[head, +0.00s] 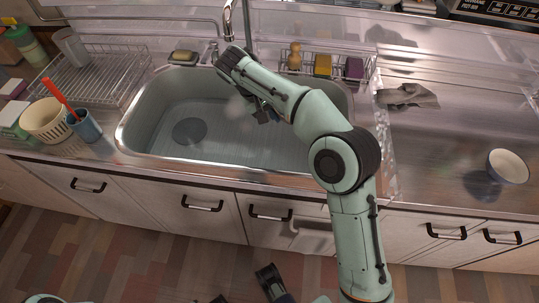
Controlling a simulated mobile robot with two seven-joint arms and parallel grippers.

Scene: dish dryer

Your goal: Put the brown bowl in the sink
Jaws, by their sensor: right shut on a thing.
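My right arm reaches over the sink (225,147) from the lower right. Its gripper (263,113) points down inside the basin outline, near the right half of the sink. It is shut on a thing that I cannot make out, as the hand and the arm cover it. No brown bowl shows clearly. A pale bowl with a bluish outside (507,167) stands on the counter at the far right. Dark parts of what may be my left gripper show at the bottom edge; its jaws cannot be judged.
A wire dish rack (95,75) stands left of the sink, with a cream basket (45,120) and a blue cup (85,126) in front. The faucet (228,20) and a caddy with sponges (323,66) are behind. A grey cloth (408,96) lies on the right counter, which is mostly clear.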

